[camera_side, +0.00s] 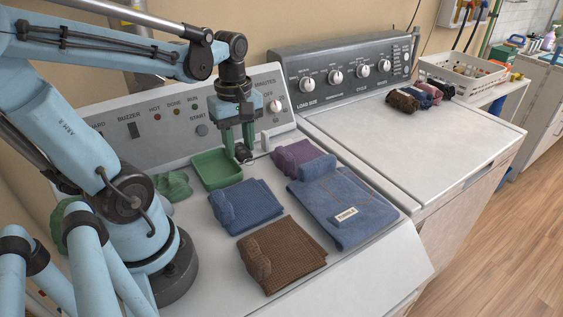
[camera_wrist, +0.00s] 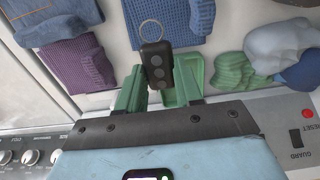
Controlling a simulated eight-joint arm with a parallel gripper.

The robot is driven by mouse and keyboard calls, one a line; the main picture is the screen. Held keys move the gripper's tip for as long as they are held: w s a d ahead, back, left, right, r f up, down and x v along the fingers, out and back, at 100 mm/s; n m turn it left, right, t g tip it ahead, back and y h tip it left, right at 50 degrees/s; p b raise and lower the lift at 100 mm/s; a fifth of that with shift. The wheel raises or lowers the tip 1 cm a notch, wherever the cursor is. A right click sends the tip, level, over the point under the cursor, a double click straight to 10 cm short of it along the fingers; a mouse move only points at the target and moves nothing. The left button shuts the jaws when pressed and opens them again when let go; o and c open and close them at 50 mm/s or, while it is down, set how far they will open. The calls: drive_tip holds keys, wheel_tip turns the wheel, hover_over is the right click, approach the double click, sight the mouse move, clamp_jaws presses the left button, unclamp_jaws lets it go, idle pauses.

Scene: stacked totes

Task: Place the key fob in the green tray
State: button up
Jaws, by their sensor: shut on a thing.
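My gripper (camera_side: 239,146) has green fingers and is shut on the key fob (camera_side: 243,153), a small dark fob with buttons and a metal ring. In the wrist view the fob (camera_wrist: 155,64) sits between the two fingers (camera_wrist: 161,78), its ring pointing away from my gripper. The green tray (camera_side: 211,171) lies on the near machine's top, and in the side view the fob appears at its right edge. In the wrist view the tray (camera_wrist: 174,97) shows partly behind the fob and the right finger. The tray's visible floor looks empty. The fob's exact height above it is hard to tell.
Folded cloths lie close by: blue (camera_side: 249,203), purple (camera_side: 294,157), brown (camera_side: 285,252) and denim (camera_side: 346,205). A green cloth (camera_side: 174,186) lies left of the tray. The control panel (camera_side: 160,132) rises behind it. The right machine's top (camera_side: 410,135) is mostly clear.

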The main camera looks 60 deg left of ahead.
hover_over(216, 171)
wheel_tip(216, 171, down, 7)
drive_tip(key=shift+r, duration=0.15)
drive_tip(key=shift+f, duration=2)
drive_tip(key=shift+f, duration=0.2)
drive_tip(key=o, duration=1)
drive_tip(key=shift+r, duration=0.1)
wheel_tip(216, 171, up, 12)
drive_tip(key=w+d+m+t, duration=0.3)
drive_tip(key=w+d+m, duration=0.1)
drive_tip(key=d+m, duration=0.5)
drive_tip(key=w+d+r+m+t, duration=0.1)
drive_tip(key=w+d+m+t, duration=0.3)
drive_tip(key=d+m, duration=0.5)
drive_tip(key=d, duration=0.3)
drive_tip(key=shift+w, duration=0.15)
